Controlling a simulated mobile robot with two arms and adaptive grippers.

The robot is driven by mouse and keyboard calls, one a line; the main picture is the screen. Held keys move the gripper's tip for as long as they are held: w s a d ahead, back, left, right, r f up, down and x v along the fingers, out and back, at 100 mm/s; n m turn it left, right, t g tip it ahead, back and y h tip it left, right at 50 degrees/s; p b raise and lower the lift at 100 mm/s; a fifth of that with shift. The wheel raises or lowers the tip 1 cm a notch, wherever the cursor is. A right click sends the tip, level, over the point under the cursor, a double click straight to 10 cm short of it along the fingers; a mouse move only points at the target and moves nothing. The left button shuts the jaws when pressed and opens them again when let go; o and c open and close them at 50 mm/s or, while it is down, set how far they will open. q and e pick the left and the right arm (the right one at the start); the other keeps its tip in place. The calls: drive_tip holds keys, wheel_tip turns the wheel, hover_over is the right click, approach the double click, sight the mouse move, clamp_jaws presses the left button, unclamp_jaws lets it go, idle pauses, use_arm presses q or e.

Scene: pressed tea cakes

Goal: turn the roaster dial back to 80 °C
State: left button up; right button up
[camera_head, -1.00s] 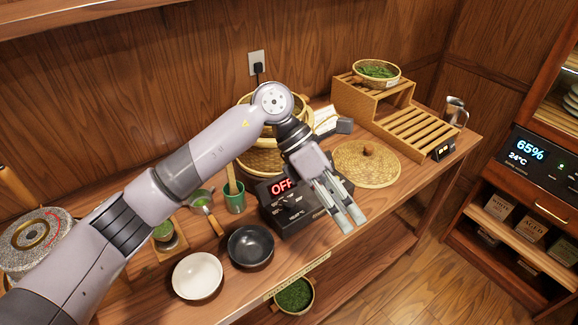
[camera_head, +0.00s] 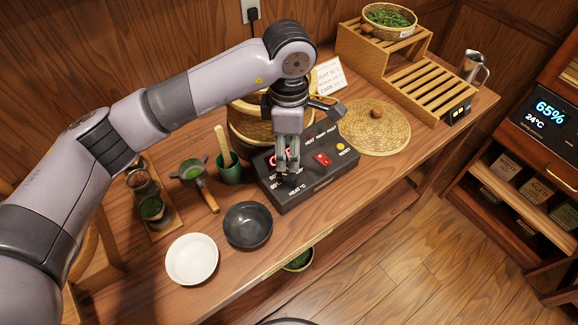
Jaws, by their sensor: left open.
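The roaster's black control box (camera_head: 315,182) stands on the wooden counter, with white lettering on its top face. Its dial (camera_head: 289,180) is dark and sits near the "HEAT °C" label, mostly hidden by my left gripper. I cannot read where the dial points. The red display is partly covered by the fingers. My left gripper (camera_head: 287,168) points down over the dial, open, with its fingertips at or just above it; I cannot tell if they touch. My right gripper is not in view.
The box also has a red switch (camera_head: 323,159) and a yellow button (camera_head: 341,147). A bamboo basket (camera_head: 243,122) stands behind. A green cup (camera_head: 229,170), black bowl (camera_head: 248,226) and white bowl (camera_head: 192,259) are left. A woven lid (camera_head: 375,132) lies right.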

sight(289, 175)
use_arm(q)
wheel_tip(289, 175, down, 8)
drive_tip(key=shift+r+p, duration=0.2)
drive_tip(key=shift+p, duration=0.6)
drive_tip(key=shift+f, duration=0.6)
drive_tip(key=shift+c, duration=0.5)
drive_tip(key=c, duration=1.1)
